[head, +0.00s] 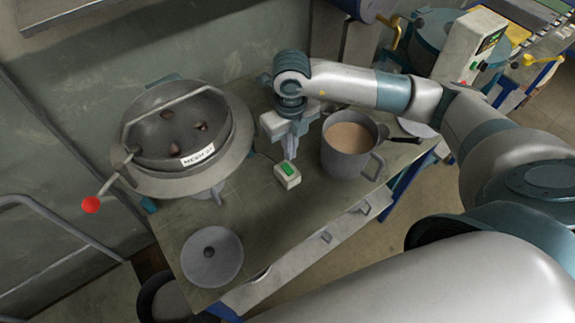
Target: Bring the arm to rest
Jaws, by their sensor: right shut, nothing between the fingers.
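My right arm comes in from the right and reaches over the bench. Its gripper (289,148) points down above the bench top, between the large grey bowl machine (182,128) and the grey pot (349,150). The gripper is shut with nothing in it. A small box with a green top (287,175) stands just in front of the fingertips. My left gripper is not in view.
The pot holds a tan material. The bowl machine has a red-knobbed lever (91,204). A grey disc with a centre hole (211,257) lies at the bench's front left. A dark bucket (165,298) is below.

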